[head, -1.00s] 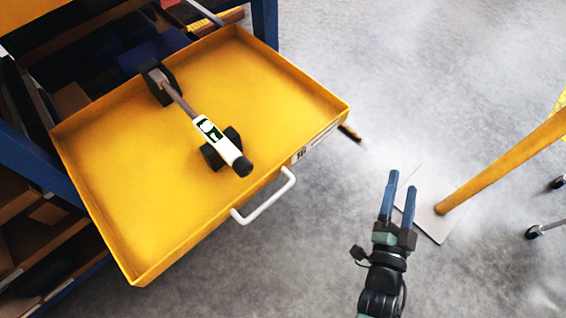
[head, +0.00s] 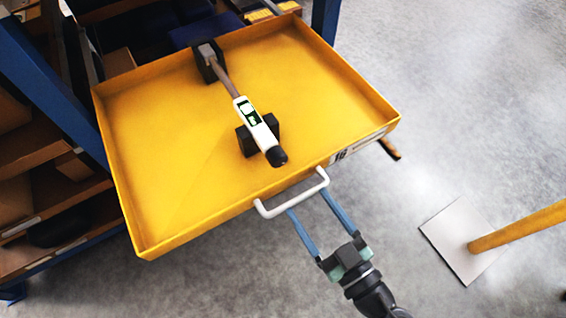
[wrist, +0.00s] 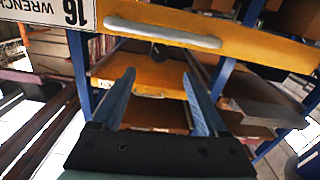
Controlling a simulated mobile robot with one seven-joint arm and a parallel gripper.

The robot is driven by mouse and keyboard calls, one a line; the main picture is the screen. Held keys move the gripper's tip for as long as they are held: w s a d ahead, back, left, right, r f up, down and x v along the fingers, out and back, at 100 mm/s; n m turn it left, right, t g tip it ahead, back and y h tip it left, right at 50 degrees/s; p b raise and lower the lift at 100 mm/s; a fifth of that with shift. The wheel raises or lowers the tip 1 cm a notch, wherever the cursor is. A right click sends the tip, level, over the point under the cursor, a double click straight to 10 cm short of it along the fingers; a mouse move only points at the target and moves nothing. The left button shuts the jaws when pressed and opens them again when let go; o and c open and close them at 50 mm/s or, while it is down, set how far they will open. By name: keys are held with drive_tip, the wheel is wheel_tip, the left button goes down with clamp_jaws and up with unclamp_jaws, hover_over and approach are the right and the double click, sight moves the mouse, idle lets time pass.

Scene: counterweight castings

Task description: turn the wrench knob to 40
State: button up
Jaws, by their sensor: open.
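The wrench (head: 230,80) lies in the open yellow drawer (head: 170,170), resting on two black blocks. Its white body with a green-and-white display (head: 252,112) faces up, and its black knob (head: 276,156) is at the end toward the drawer front. My gripper (head: 312,202) is open and empty. Its blue fingers reach up to the drawer's white handle (head: 292,194), and I cannot tell whether they touch it. In the wrist view the open fingers (wrist: 160,90) sit below the handle (wrist: 162,33). A dark round end (wrist: 159,53) shows under the drawer front.
A label reading 16 and WRENCH (wrist: 60,22) is on the drawer front. A blue-framed shelf (head: 50,95) with boxes stands at left. A yellow post on a pale floor plate (head: 452,240) stands at right. The grey floor between is clear.

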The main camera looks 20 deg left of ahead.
sight(281, 163)
drive_tip(key=b+x, duration=0.2)
drive_tip(key=x, duration=0.9)
drive_tip(key=shift+w+a+b, duration=0.1)
drive_tip(key=shift+w+b, duration=0.05)
drive_tip(key=shift+b, duration=0.15)
drive_tip(key=shift+c, duration=0.3)
clamp_jaws()
